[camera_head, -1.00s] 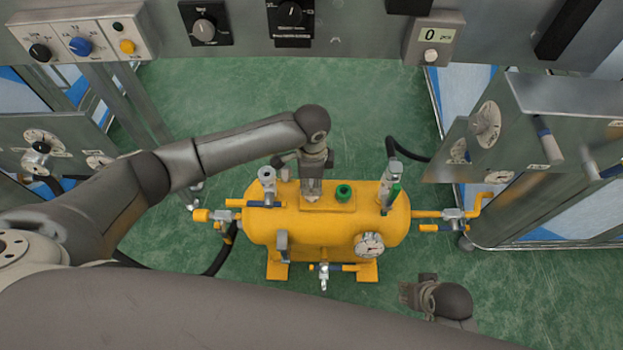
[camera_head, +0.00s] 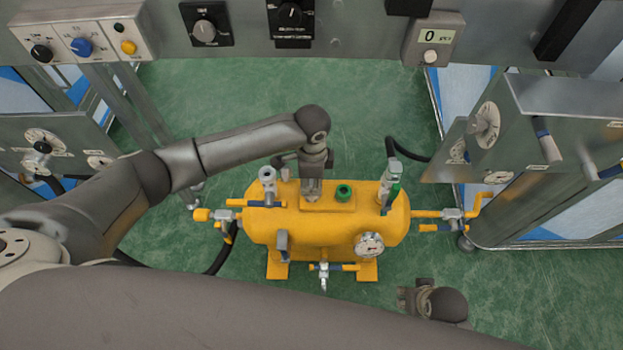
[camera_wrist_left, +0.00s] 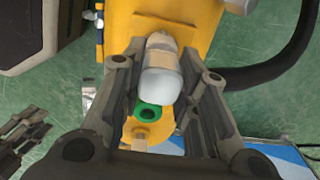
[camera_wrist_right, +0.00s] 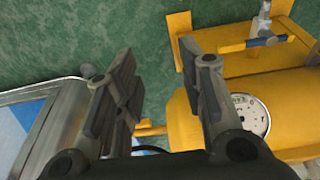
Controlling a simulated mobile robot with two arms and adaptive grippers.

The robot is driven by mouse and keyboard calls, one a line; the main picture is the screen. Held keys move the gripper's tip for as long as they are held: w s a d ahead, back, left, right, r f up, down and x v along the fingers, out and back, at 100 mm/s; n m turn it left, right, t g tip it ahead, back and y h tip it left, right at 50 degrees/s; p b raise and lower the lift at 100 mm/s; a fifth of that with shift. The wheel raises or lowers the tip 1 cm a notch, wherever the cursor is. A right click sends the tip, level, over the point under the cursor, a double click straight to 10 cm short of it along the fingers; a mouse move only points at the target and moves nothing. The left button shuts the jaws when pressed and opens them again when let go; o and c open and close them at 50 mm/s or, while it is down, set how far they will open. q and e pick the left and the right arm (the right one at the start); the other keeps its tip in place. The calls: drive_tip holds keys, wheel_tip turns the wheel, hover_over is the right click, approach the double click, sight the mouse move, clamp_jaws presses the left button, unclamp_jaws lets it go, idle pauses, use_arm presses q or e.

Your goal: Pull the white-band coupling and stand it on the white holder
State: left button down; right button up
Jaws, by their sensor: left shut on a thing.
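My left gripper (camera_head: 312,194) points down over the top of the yellow tank (camera_head: 270,228), just left of a green ring (camera_head: 343,192). The fingers hide most of the coupling in the head view. No white holder can be told apart. My right gripper (camera_wrist_right: 165,85) is open and empty, off the tank's front right.
A gauge (camera_head: 369,245) sits at the front. A steel cabinet (camera_head: 520,130) stands at the right. Green floor lies clear behind the tank.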

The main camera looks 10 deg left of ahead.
drive_tip(key=shift+w+f, duration=0.1)
drive_tip(key=shift+f, duration=0.2)
use_arm(q)
drive_tip(key=shift+p, duration=0.3)
use_arm(e)
drive_tip(key=shift+x, duration=0.85)
drive_tip(key=shift+s, duration=0.25)
use_arm(q)
drive_tip(key=shift+p, duration=0.35)
use_arm(e)
drive_tip(key=shift+s+f, duration=0.3)
drive_tip(key=shift+f, duration=0.3)
drive_tip(key=shift+s+f, duration=0.3)
drive_tip(key=shift+f, duration=0.25)
